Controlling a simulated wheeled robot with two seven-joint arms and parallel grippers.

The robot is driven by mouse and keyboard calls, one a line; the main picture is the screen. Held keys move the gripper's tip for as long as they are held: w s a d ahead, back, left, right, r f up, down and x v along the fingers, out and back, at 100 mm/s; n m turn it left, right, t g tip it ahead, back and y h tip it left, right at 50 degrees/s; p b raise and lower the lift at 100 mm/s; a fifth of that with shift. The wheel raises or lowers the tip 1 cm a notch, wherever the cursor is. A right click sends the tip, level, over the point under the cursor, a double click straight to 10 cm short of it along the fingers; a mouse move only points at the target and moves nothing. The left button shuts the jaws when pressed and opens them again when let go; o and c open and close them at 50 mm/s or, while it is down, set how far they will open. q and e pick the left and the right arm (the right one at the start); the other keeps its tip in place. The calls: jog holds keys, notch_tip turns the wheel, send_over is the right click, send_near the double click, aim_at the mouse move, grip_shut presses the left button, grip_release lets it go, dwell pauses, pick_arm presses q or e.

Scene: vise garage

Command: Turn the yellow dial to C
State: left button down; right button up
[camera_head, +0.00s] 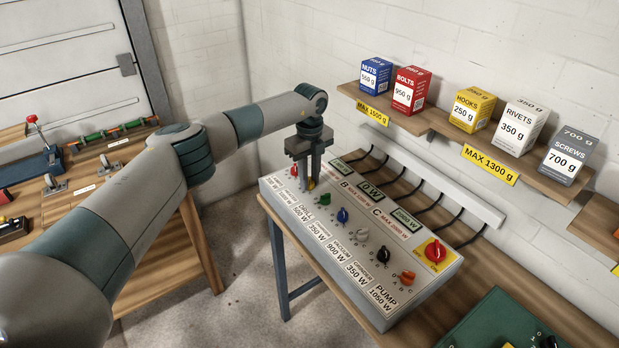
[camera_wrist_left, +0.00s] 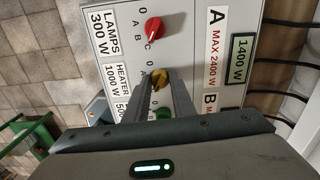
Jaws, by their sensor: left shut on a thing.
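The yellow dial (camera_wrist_left: 160,78) sits on the grey control panel (camera_wrist_left: 190,20), between a red dial (camera_wrist_left: 153,30) and a green dial (camera_wrist_left: 164,113). My left gripper (camera_wrist_left: 160,82) points down at the panel with its fingers shut on the yellow dial. In the head view the left gripper (camera_head: 309,186) stands at the panel's far left end, and only a bit of yellow shows between its fingertips. The fingers hide part of the dial and some of its marks, so its exact setting is hard to read. My right gripper is not in view.
Green (camera_head: 324,199), blue (camera_head: 343,215), white (camera_head: 362,235), black (camera_head: 383,254) and orange (camera_head: 407,277) dials line the panel. A red switch (camera_head: 435,251) is at its right. Boxes stand on the wall shelf (camera_head: 420,122) above. A green case (camera_head: 490,325) is at the lower right.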

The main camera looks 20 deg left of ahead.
pick_arm(q)
jog(key=c, duration=2.5)
grip_release()
jog(key=shift+n, duration=0.6)
jog(key=shift+c, duration=0.2)
jog(key=o, duration=1)
jog(key=shift+r, duration=0.1)
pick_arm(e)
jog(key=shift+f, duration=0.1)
pick_arm(q)
notch_tip(320, 180, up, 12)
jog(key=f+b, duration=0.1)
jog(key=b, duration=0.3)
notch_tip(320, 180, up, 6)
jog(key=b, duration=0.1)
send_over(310, 179)
jog(key=shift+r, duration=0.15)
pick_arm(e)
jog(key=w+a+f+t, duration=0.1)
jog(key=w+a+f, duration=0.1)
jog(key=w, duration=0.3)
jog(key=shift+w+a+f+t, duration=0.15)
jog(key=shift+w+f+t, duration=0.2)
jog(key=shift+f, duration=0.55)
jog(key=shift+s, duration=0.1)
